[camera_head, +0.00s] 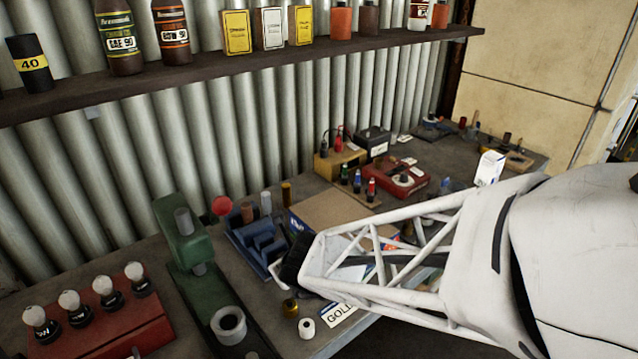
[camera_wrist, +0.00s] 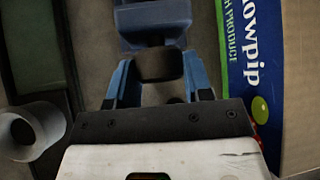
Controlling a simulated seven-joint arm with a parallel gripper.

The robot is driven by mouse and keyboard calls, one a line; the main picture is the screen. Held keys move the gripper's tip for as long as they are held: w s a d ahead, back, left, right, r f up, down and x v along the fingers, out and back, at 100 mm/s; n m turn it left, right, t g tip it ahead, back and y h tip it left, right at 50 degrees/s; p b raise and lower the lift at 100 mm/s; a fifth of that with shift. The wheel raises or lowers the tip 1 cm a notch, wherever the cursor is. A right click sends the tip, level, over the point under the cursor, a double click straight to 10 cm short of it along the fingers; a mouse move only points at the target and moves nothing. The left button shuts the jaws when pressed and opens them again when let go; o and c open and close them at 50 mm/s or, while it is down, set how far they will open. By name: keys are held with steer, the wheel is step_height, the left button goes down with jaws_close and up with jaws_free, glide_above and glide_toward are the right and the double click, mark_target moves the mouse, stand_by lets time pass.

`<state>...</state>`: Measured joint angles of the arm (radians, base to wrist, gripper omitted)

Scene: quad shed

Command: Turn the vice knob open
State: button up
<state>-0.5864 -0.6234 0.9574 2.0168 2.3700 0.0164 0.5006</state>
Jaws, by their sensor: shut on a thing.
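The blue vice (camera_head: 258,246) stands on the bench in the middle of the head view. Its blue body (camera_wrist: 152,14) also shows at the top of the wrist view. A dark round vice knob (camera_wrist: 160,66) sticks out from the body towards me. My gripper (camera_wrist: 158,82) has one blue finger on each side of the knob and is shut on it. In the head view my gripper (camera_head: 277,268) is at the front of the vice, and the knob is hard to make out there.
A green press (camera_head: 183,238) stands close to the left of the vice, with a grey ring (camera_head: 228,324) at its front. A cardboard box (camera_head: 325,211) is close on the right. A red rack of bulbs (camera_head: 108,325) is at the far left. A shelf (camera_head: 215,68) runs above.

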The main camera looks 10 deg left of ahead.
steer(key=shift+s+a+n+t+h, duration=0.1)
steer(key=shift+n+t+h, duration=0.95)
steer(key=shift+t, duration=0.25)
stand_by(1.7)
steer(key=o, duration=0.9)
steer(key=shift+v, duration=3.85)
steer(key=shift+r, duration=0.1)
